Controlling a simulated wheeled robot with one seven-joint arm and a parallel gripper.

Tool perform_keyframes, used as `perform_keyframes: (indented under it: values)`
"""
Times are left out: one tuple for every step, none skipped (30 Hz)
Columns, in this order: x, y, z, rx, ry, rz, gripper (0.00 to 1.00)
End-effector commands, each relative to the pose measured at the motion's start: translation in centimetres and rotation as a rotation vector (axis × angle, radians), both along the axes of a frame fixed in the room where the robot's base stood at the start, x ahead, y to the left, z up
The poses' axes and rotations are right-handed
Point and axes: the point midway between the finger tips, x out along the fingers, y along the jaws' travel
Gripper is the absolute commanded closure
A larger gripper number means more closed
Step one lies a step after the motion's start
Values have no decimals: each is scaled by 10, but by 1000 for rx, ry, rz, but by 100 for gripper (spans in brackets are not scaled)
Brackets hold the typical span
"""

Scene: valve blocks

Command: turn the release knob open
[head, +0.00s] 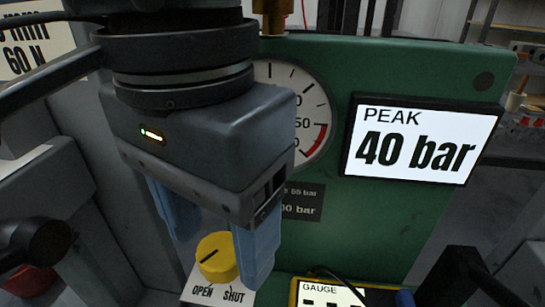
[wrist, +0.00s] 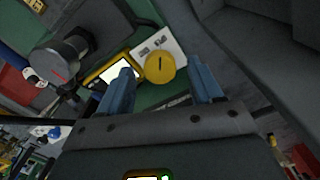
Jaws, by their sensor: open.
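The release knob (head: 217,257) is a yellow disc with a black line on top, set on a white plate (head: 202,286) marked OPEN at left and SHUT at right. In the head view the line slants from lower left to upper right; I cannot tell which end is the pointer. My gripper (head: 220,262) is open, its blue fingers pointing down on either side of the knob in the picture. In the wrist view the knob (wrist: 160,68) shows between the fingertips (wrist: 163,72), with gaps at both sides. I cannot tell whether the tips reach down beside it.
A green panel (head: 420,225) stands behind, with a round dial (head: 314,110) partly hidden by my gripper. A screen (head: 420,139) reads PEAK 40 bar. A yellow-framed gauge box (head: 330,292) with a cable lies right of the knob.

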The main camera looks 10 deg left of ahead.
Motion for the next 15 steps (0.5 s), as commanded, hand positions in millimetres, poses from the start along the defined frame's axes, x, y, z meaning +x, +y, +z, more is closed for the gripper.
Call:
perform_keyframes:
  values:
    - [1, 0, 8, 0, -2, -1, 35]
    - [1, 0, 13, 1, -3, -1, 35]
    - [1, 0, 20, 2, -3, -1, 35]
    - [1, 0, 25, 2, -2, -2, 35]
    - [1, 0, 30, 2, -4, -3, 35]
    - [1, 0, 37, 2, -4, -2, 35]
    - [1, 0, 42, 1, -3, -2, 35]
    - [1, 0, 46, 1, -3, -2, 35]
    - [1, 0, 52, 2, -3, -1, 35]
    - [1, 0, 55, 1, -3, -1, 35]
    - [1, 0, 59, 1, -1, -1, 35]
    - [1, 0, 62, 1, -1, -2, 35]
    - [1, 0, 64, 1, -1, -2, 35]
    - [1, 0, 66, 2, -2, -2, 35]
    - [1, 0, 68, 2, -2, -1, 35]
